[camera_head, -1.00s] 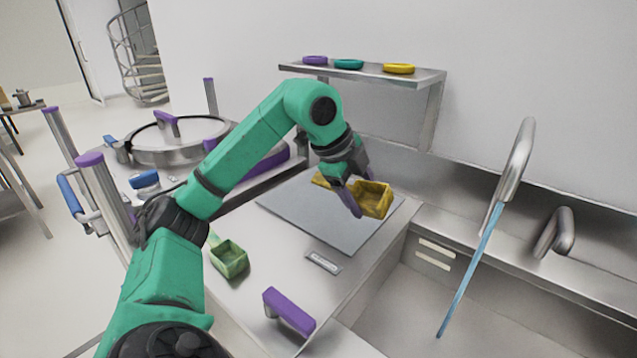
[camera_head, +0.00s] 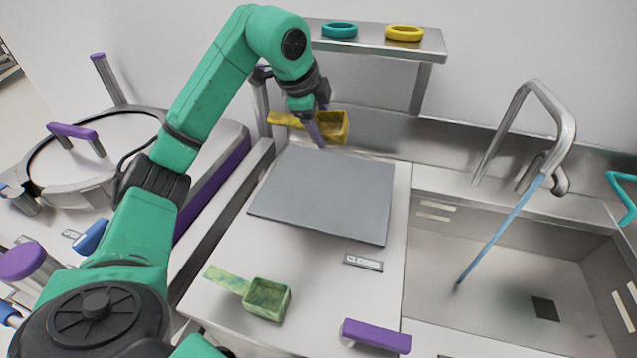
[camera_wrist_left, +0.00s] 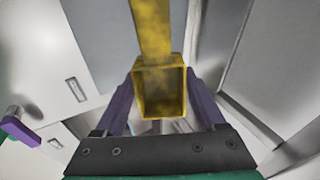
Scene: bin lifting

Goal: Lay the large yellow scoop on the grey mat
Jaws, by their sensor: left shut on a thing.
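The large yellow scoop (camera_head: 334,128) is in my left gripper (camera_head: 317,136), its handle pointing left in the head view. The purple fingers are shut on its cup; the wrist view also shows the scoop (camera_wrist_left: 160,92) between the fingers of the gripper (camera_wrist_left: 162,108). The scoop is held in the air, appearing just beyond the far edge of the grey mat (camera_head: 325,195); its exact height is hard to tell. The mat lies flat on the steel counter and is bare. My right gripper is not in view.
A smaller green scoop (camera_head: 266,297) lies on the counter in front of the mat. A sink (camera_head: 500,270) is to the right. A shelf (camera_head: 380,45) with rings stands behind. A large round-lidded pot (camera_head: 95,150) is on the left.

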